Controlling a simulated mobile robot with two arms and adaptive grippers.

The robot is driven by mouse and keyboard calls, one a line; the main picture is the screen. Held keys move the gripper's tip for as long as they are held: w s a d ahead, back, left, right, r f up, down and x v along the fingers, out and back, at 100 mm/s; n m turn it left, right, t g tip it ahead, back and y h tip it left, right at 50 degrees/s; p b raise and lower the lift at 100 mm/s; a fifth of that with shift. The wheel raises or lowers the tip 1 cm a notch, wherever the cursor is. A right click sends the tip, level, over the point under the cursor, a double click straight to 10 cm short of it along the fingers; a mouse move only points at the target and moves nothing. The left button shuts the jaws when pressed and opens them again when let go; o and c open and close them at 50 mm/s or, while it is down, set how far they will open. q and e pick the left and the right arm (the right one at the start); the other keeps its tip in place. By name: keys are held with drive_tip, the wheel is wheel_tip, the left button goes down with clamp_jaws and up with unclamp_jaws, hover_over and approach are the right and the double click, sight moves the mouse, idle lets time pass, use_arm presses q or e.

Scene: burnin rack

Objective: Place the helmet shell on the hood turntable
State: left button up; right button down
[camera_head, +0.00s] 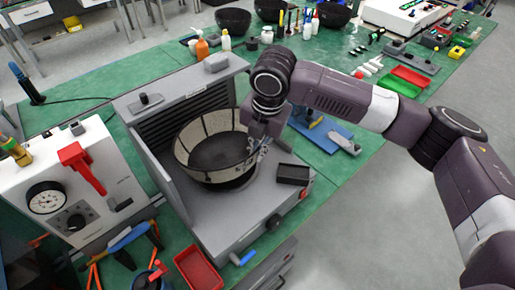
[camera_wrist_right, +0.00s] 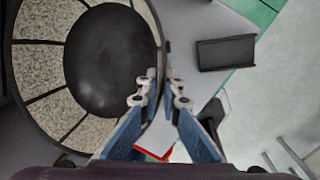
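The helmet shell (camera_head: 192,145), a beige bowl with black seams and a dark inside bottom, sits open side up in the grey hood (camera_head: 205,210). The dark round hood turntable (camera_head: 238,182) shows only as a strip under the shell; I cannot tell exactly how well the shell is centred on it. My right gripper (camera_head: 262,148) points down at the shell's right rim. In the right wrist view, the shell (camera_wrist_right: 35,70) fills the left side, and the gripper's fingertips (camera_wrist_right: 164,92) straddle its rim with a gap between them. My left gripper is not in view.
A small black tray (camera_head: 293,174) lies on the hood's right front corner. The hood's side panel and slatted back wall stand close around the shell. A white gauge box (camera_head: 105,165) is at left, a red tray (camera_head: 198,268) in front. Dark bowls (camera_head: 233,21) stand at the back.

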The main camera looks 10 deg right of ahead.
drive_tip(key=c, duration=2.1)
unclamp_jaws()
drive_tip(key=shift+f, duration=0.1)
drive_tip(key=r, duration=0.4)
drive_tip(key=s+r+b, duration=0.1)
drive_tip(key=r, duration=0.3)
drive_tip(key=s+d+r+b, duration=0.1)
drive_tip(key=r, duration=0.3)
